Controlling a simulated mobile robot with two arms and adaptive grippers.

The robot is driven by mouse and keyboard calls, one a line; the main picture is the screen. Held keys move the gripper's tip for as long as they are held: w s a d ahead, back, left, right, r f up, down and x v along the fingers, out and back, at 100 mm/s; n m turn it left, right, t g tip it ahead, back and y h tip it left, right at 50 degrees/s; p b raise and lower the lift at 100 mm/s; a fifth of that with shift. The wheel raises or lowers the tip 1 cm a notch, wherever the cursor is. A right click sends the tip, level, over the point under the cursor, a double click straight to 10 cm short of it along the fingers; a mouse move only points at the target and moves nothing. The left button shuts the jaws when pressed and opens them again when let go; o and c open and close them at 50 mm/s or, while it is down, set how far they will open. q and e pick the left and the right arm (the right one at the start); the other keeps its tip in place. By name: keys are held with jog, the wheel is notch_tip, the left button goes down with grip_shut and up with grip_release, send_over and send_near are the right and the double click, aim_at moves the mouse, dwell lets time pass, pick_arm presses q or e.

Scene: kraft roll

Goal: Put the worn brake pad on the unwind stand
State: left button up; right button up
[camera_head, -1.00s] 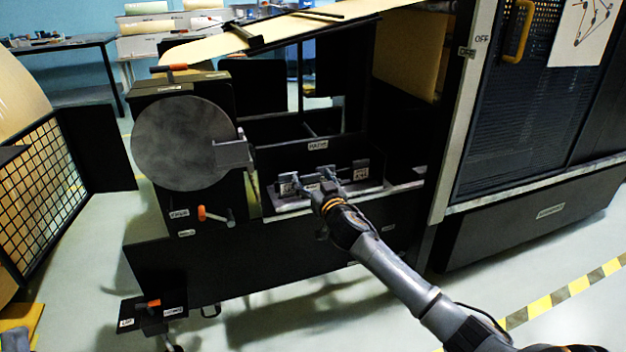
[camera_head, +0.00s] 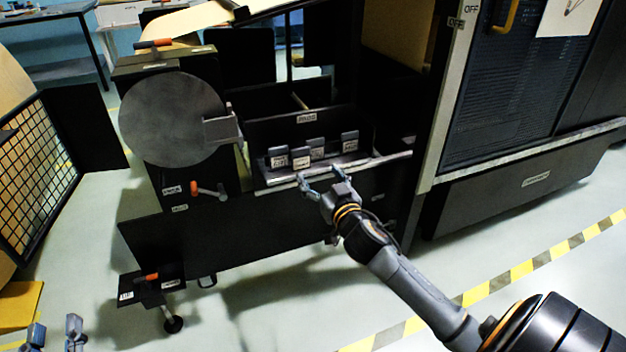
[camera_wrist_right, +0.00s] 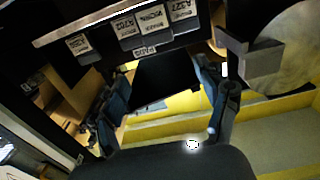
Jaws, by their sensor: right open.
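My right gripper (camera_head: 318,184) is open and empty, just in front of and below the tray's front edge. My left gripper (camera_head: 55,335) is open and empty at the bottom left corner.
An orange-handled lever (camera_head: 208,189) sticks out below the disc. A small black shelf with an orange handle (camera_head: 148,278) juts out at the lower left. A mesh guard (camera_head: 35,170) stands at left, a dark machine cabinet (camera_head: 530,120) at right. The floor in front is clear.

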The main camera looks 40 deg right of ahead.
jog(key=s+a+f+n+y, duration=0.2)
jog(key=s+a+n+y, duration=0.15)
jog(key=a, duration=0.85)
jog(key=s+a+r+n+t+y, duration=0.2)
jog(key=s+a+r+y, duration=0.3)
jog(key=s+a+r, duration=0.3)
jog(key=s+a, duration=0.3)
jog(key=a, duration=0.3)
jog(key=shift+s+a, duration=0.3)
jog(key=shift+a, duration=0.05)
